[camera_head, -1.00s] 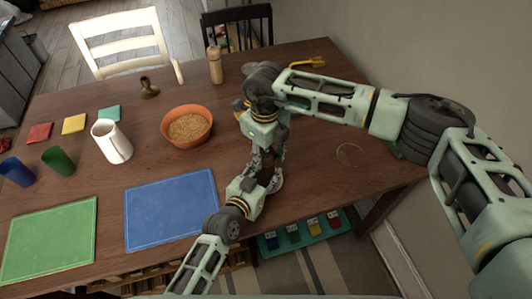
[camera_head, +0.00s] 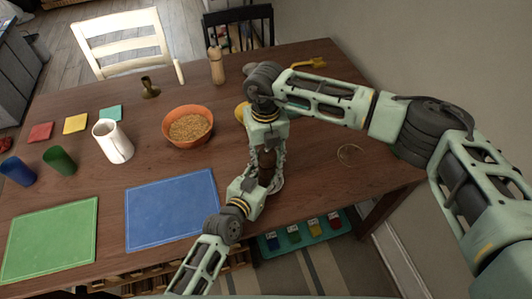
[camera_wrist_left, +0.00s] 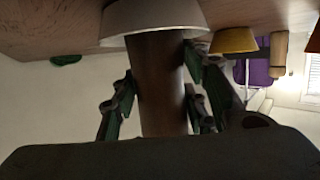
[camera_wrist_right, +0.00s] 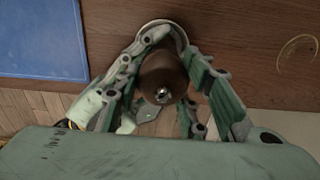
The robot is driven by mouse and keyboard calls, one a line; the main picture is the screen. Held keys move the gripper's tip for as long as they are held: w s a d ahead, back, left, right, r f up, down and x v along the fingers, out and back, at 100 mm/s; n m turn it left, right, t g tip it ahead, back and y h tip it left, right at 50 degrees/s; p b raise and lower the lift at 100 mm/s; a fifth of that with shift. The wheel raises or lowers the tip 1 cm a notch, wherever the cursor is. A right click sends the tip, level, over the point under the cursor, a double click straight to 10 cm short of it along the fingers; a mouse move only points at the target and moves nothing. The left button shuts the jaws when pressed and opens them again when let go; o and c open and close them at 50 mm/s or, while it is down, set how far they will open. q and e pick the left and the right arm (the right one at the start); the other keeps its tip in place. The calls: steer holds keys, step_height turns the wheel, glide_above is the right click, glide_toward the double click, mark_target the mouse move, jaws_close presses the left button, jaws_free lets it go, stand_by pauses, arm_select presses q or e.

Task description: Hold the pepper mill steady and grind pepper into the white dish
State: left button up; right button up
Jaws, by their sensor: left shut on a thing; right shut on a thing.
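The dark brown pepper mill (camera_head: 266,166) stands upright between my two grippers, over the white dish (camera_head: 279,184). My left gripper (camera_head: 260,177) comes in from the lower left and is shut on the mill's body. In the left wrist view, the brown body (camera_wrist_left: 160,85) stands between its fingers, with the white dish (camera_wrist_left: 112,22) at the mill's lower end. My right gripper (camera_head: 268,147) comes from above and is shut on the mill's upper part. The right wrist view shows the mill's top with a metal knob (camera_wrist_right: 162,90) between the fingers. The dish's inside is mostly hidden.
An orange bowl (camera_head: 166,128) of grain, a white mug (camera_head: 112,142) and blue and green cups (camera_head: 59,160) stand left. A blue mat (camera_head: 172,208) and green mat (camera_head: 48,239) lie in front. A light wooden bottle-shaped item (camera_head: 216,68) stands behind. The table's right side is largely clear.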

mark_target(265, 153)
steer(key=shift+s+a, duration=0.15)
steer(key=o, duration=1.1)
step_height(265, 153, up, 12)
arm_select(q)
steer(key=o, duration=1.4)
